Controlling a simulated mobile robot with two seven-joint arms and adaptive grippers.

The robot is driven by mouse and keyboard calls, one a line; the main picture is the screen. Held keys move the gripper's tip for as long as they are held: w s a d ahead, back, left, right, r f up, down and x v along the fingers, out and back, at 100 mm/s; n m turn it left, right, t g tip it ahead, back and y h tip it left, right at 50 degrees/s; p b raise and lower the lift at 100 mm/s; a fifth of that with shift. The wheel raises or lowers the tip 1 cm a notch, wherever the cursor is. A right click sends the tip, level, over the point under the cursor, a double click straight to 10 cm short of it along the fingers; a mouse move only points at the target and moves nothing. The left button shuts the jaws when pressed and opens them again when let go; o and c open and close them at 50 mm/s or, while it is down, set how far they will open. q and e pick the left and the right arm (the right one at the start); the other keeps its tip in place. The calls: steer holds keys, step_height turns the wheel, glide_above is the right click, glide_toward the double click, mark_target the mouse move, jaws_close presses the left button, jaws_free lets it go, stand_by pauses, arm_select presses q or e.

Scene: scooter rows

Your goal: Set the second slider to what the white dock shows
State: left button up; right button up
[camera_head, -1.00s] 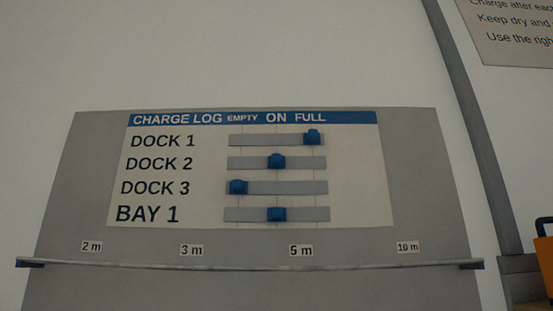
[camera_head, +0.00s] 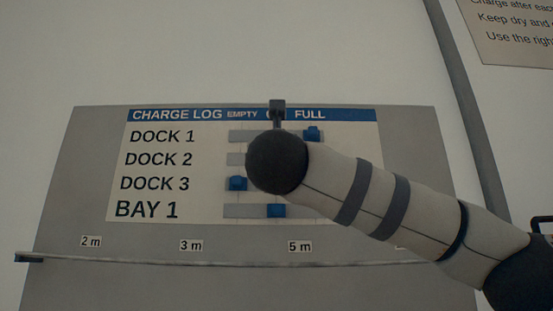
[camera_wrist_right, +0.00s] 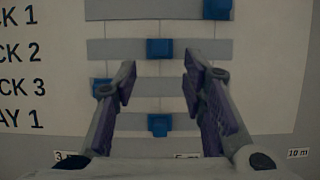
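The charge log board (camera_head: 115,240) has rows DOCK 1, DOCK 2, DOCK 3 and BAY 1. The second slider, a blue knob on the DOCK 2 track, shows in the right wrist view (camera_wrist_right: 159,48) at mid-track, under ON. In the head view my right arm hides it. My right gripper (camera_wrist_right: 158,76) is open, its two fingers apart and empty, with the DOCK 2 knob seen between and just above the fingertips. Whether it touches the board I cannot tell. The white dock is not in view. My left gripper is not in view.
The DOCK 1 knob (camera_head: 312,133) is at FULL, the DOCK 3 knob (camera_head: 237,184) at EMPTY, the BAY 1 knob (camera_head: 276,211) at the middle. A thin rail (camera_head: 130,258) crosses below. A sign (camera_head: 515,35) hangs upper right.

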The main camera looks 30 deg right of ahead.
steer(key=x, duration=0.7)
steer(key=shift+w+r, duration=0.2)
steer(key=shift+d, duration=0.15)
jaws_close()
steer(key=shift+w, duration=0.1)
